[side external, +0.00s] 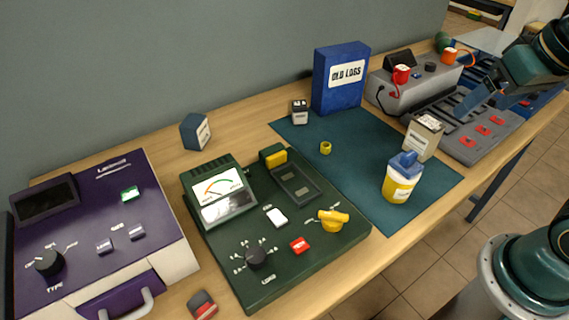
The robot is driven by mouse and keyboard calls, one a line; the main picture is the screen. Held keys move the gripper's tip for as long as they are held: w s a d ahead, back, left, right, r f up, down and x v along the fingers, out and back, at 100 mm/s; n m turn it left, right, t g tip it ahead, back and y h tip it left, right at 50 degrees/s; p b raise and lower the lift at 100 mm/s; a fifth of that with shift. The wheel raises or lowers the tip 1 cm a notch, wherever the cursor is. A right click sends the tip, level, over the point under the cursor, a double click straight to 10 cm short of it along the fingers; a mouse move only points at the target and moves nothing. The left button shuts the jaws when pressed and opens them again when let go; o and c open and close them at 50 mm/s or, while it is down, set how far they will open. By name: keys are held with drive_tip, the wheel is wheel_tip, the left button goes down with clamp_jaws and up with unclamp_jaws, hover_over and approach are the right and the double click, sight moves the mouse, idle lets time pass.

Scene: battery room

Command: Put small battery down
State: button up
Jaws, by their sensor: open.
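My gripper (478,101) is at the upper right, over the grey device with red switches. Its jaws are open, and no battery shows between them. A small dark battery with a pale label (300,111) stands upright on the back edge of the teal mat (350,150), left of the blue box and well apart from my gripper. A dark blue-grey block with a label (196,131) stands on the bare table at the back left. A small black and red piece (202,305) lies at the front edge.
A blue "OLD LOGS" box (340,78) stands behind the mat. The green tester (285,225), purple device (95,230) and grey charger (470,125) crowd the table.

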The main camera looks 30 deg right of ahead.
drive_tip(key=shift+s+a+n+t+y, duration=0.2)
drive_tip(key=shift+s+a+n, duration=0.25)
drive_tip(key=shift+s+n, duration=0.35)
drive_tip(key=shift+s+a+n+t+y, duration=0.1)
drive_tip(key=shift+s+a+n+t, duration=0.1)
drive_tip(key=shift+s+a+n, duration=0.45)
